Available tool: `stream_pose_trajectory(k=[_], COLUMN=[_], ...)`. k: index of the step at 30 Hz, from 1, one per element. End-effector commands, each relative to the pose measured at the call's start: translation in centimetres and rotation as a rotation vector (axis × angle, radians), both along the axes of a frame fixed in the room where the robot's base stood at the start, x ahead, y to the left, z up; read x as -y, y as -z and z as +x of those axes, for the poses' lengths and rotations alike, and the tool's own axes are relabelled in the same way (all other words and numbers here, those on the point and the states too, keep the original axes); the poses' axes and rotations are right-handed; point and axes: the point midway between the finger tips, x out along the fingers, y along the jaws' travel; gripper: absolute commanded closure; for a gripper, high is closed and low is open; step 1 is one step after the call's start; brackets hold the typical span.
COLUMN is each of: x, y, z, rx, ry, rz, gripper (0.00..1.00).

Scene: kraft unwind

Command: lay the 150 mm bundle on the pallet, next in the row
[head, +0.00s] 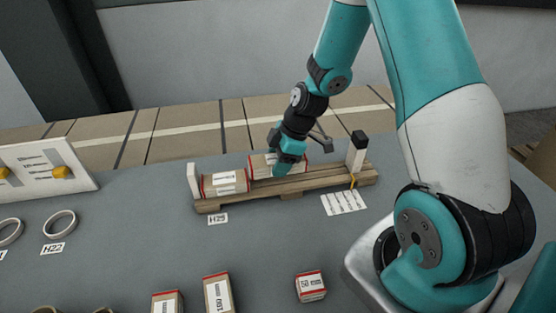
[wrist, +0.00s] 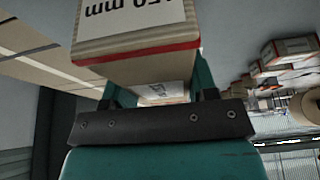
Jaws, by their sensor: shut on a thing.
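The pallet (head: 335,180) stands on the grey table, with a white end block at its left and a white post with a black cap at its right. A brown bundle (head: 222,184) with red bands and a white label lies at its left end. My gripper (head: 280,165) is shut on the 150 mm bundle (head: 261,163), just right of that one and over the pallet's middle. The wrist view shows the held bundle (wrist: 135,45) large, its label upside down and partly cut off. I cannot tell whether it touches the deck or the neighbouring bundle.
More bundles stand at the front, including one at the lower right (head: 311,286) and a taller one (head: 218,294). White rings (head: 60,224) and a panel with yellow knobs (head: 45,170) are at the left. A label sheet (head: 343,202) lies before the pallet. The pallet's right part is bare.

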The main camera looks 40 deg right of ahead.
Motion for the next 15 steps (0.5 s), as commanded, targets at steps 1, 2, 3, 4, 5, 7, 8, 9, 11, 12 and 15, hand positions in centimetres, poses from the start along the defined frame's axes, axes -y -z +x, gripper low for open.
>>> stream_pose_trajectory(k=[1, 2, 3, 4, 5, 7, 8, 9, 11, 12, 15], x=[0.0, 0.0, 0.0, 0.0, 0.0, 0.0, 0.1, 0.1, 0.1, 0.1, 0.1], y=[0.6, 0.8, 1.0, 1.3, 1.5, 2.0, 2.3, 2.5, 2.9, 3.2, 3.6], z=[0.0, 0.0, 0.0, 0.0, 0.0, 0.0, 0.0, 0.0, 0.0, 0.0, 0.0], rx=[0.0, 0.0, 0.0, 0.0, 0.0, 0.0, 0.0, 0.001, 0.001, 0.001, 0.002], ry=[0.0, 0.0, 0.0, 0.0, 0.0, 0.0, 0.0, 0.0, 0.0, 0.0, -0.001], rz=[0.0, 0.0, 0.001, 0.001, 0.001, 0.001, 0.001, 0.001, 0.001, 0.001, 0.001], gripper=[0.87, 0.87, 0.87, 0.87, 0.87, 0.87, 0.87, 0.87, 0.87, 0.87, 0.87])
